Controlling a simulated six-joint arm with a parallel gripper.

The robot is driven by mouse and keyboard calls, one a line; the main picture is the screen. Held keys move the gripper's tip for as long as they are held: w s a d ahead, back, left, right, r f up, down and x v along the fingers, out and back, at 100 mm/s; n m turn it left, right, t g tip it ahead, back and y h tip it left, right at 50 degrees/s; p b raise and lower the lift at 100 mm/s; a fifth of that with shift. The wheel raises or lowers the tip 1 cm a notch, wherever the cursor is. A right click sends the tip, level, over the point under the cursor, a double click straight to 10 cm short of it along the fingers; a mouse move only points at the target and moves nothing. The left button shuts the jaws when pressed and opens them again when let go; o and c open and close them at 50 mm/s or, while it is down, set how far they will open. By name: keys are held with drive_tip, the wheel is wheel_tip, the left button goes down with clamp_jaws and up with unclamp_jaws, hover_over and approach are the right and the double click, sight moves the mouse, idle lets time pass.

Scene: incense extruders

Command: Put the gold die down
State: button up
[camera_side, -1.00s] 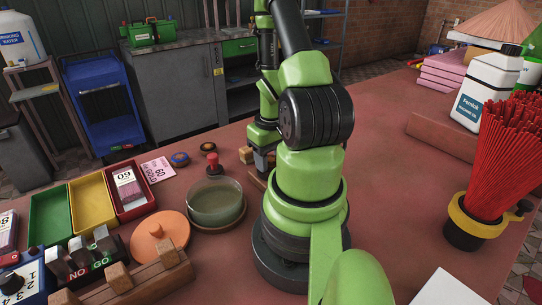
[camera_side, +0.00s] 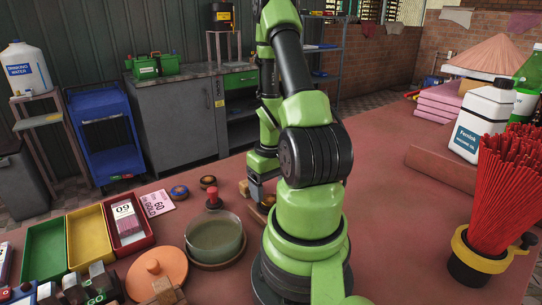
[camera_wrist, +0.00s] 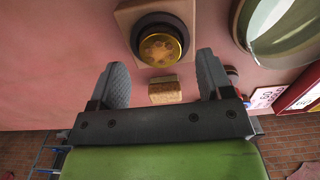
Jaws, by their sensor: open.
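The gold die (camera_wrist: 160,47) is a dark round disc with a gold, patterned centre. In the wrist view it rests on a square wooden block (camera_wrist: 124,14). My gripper (camera_wrist: 162,62) is open, its two grey fingers spread wide and apart from the die. The die lies just beyond the fingertips, with nothing held between them. In the side view my gripper (camera_side: 257,193) is low over the table beside small wooden pieces. The die cannot be made out clearly there, as my arm and gripper cover much of that spot.
A small wooden block (camera_wrist: 165,91) lies between the fingers in the wrist view. A red tray (camera_side: 125,225) is farther left.

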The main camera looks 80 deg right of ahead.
sight(270, 199)
wheel_tip(270, 199, up, 11)
drive_tip(key=w+a+r+n+t+h, duration=0.1)
drive_tip(key=w+a+r+n+t, duration=0.15)
drive_tip(key=w+a+r, duration=0.5)
drive_tip(key=s+a+r+n+t+y, duration=0.1)
drive_tip(key=a+r, duration=0.5)
drive_tip(key=a, duration=0.8)
drive_tip(key=n+t+y, duration=0.1)
drive_tip(key=t+y, duration=0.1)
drive_tip(key=t, duration=0.1)
drive_tip(key=shift+s+r+t, duration=0.15)
drive_tip(key=shift+r+t, duration=0.05)
drive_tip(key=shift+t, duration=0.15)
